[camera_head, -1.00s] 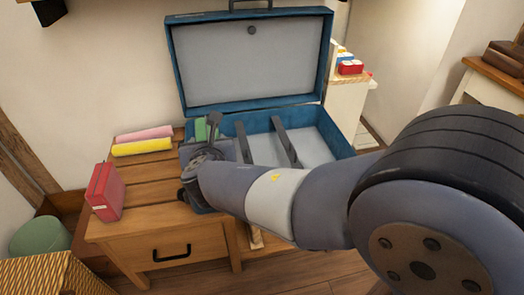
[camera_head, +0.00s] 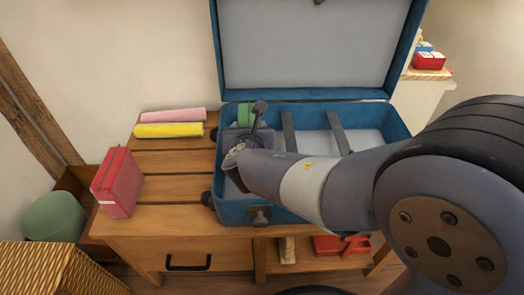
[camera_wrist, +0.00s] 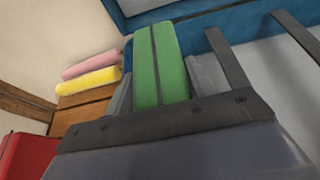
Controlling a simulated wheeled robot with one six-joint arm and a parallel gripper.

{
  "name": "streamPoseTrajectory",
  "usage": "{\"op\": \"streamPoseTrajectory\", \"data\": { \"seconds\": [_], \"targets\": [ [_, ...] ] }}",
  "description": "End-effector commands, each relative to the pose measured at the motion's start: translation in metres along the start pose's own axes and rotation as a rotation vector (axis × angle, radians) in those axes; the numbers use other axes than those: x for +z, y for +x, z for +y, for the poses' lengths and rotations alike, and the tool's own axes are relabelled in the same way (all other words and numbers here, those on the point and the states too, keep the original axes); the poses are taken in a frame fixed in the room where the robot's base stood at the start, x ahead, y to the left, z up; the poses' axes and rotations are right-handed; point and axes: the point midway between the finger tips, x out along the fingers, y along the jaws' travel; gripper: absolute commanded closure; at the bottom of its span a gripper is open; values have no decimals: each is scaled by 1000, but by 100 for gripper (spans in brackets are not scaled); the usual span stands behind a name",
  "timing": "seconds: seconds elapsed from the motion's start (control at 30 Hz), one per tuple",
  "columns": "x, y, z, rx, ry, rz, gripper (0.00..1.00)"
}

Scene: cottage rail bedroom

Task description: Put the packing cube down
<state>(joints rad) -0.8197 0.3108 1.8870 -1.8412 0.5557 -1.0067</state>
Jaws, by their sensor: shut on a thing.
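The packing cube looks to be the green block with a dark stripe, seen in the wrist view (camera_wrist: 158,65) and partly in the head view (camera_head: 245,110). My gripper (camera_wrist: 160,88) is shut on it, with a grey finger on each side. In the head view my gripper (camera_head: 246,138) is over the left end of the open blue suitcase (camera_head: 285,214). The cube is upright near the suitcase's back left corner. Its lower part is hidden, so I cannot tell whether it touches the suitcase floor.
The suitcase stands on a wooden slatted bench (camera_head: 165,218), its lid raised behind. Dark straps cross its interior; the right part looks empty. A wicker basket (camera_head: 40,268) is front left.

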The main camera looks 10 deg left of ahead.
Motion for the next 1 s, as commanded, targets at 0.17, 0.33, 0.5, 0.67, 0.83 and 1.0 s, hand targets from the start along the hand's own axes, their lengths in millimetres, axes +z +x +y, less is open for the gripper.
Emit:
{"op": "streamPoseTrajectory", "data": {
  "seconds": [0.17, 0.33, 0.5, 0.67, 0.83, 1.0],
  "targets": [
    [-14, 6, 0, 0, 1, -2, 96],
    [-29, 12, 0, -1, -1, -1, 96],
    [-48, 20, 0, -1, 0, -2, 96],
    [-46, 20, 0, -1, 1, -3, 96],
    [-49, 21, 0, 0, 1, -3, 96],
    [-50, 21, 0, 0, 1, -1, 40]
  ]
}}
